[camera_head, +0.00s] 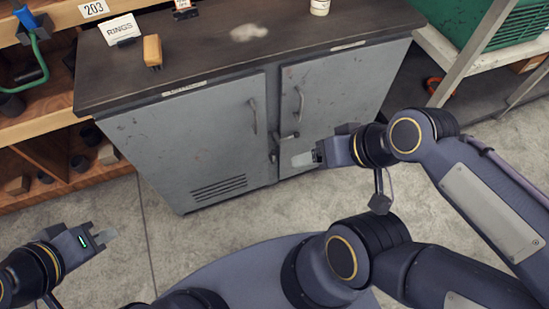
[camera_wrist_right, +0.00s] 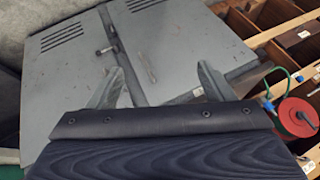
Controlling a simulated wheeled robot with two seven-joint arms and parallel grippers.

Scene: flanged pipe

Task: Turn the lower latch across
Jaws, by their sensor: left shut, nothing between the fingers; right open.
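A grey two-door cabinet (camera_head: 215,135) stands ahead, both doors closed. A small latch (camera_head: 287,135) sits low at the seam between the doors, its lever pointing right onto the right door. A small dark fitting (camera_head: 273,157) is just below it. In the right wrist view the latch (camera_wrist_right: 106,50) shows beyond the fingers. My right gripper (camera_head: 303,158) is open and empty, apart from the latch, below and right of it. Its fingers show in the right wrist view (camera_wrist_right: 160,85). My left gripper (camera_head: 102,238) is shut and empty at the lower left, away from the cabinet.
Upright door handles (camera_head: 252,116) are above the latch. The dark cabinet top (camera_head: 210,50) bears a RINGS card (camera_head: 121,29) and an orange-brown block (camera_head: 152,51). A wooden shelf unit (camera_head: 60,118) is at left, a grey-framed bench (camera_head: 470,50) at right. Floor before the cabinet is clear.

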